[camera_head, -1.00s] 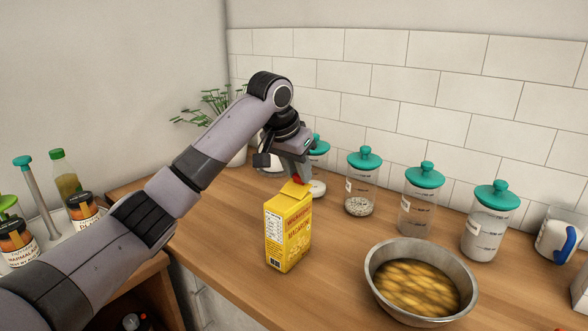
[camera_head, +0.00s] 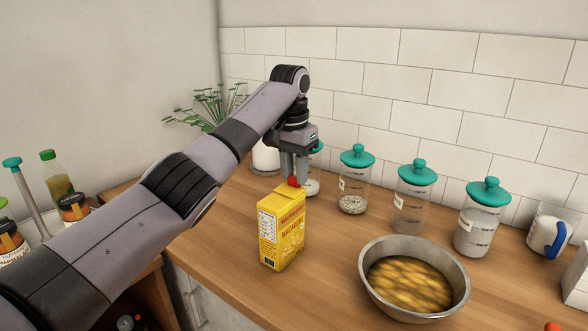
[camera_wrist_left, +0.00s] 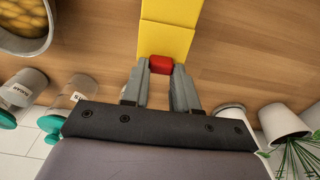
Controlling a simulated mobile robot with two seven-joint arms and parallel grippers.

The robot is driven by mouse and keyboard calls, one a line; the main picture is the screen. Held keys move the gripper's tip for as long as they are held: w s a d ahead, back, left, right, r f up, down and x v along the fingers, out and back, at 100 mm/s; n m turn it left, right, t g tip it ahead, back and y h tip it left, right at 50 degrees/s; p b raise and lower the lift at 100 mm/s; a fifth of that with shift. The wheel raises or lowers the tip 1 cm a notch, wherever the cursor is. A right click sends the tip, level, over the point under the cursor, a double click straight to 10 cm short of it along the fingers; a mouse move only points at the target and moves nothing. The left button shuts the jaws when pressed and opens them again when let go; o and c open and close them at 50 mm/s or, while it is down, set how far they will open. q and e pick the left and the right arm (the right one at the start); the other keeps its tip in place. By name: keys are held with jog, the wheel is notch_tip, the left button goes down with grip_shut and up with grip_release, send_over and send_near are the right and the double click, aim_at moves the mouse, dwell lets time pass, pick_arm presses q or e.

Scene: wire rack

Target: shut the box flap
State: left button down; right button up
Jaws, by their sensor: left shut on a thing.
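The yellow macaroni box (camera_head: 282,232) stands upright on the wooden counter. Its top flap (camera_head: 287,193) looks folded down, lying about level with the box top. The box top also shows in the left wrist view (camera_wrist_left: 170,38), with a fold line across it. My left gripper (camera_head: 292,181) points down at the back edge of the box top. Its fingers are shut on a small red piece (camera_wrist_left: 161,65), which is at or just above the flap's edge; I cannot tell if it touches. My right gripper is not in view.
A metal bowl (camera_head: 414,279) stands right of the box. Glass jars with teal lids (camera_head: 417,172) line the tiled wall. A potted plant (camera_wrist_left: 283,122) is behind my arm, and bottles and jars (camera_head: 58,182) stand at the left. Counter in front of the bowl is partly clear.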

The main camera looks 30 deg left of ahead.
pick_arm(q)
jog(key=shift+w+f+g, duration=0.1)
jog(key=shift+f+g, duration=0.1)
jog(key=shift+g, duration=0.1)
jog(key=c, duration=0.8)
grip_release()
jog(key=shift+c, duration=0.2)
jog(key=shift+r, duration=0.1)
jog(key=shift+r, duration=3.5)
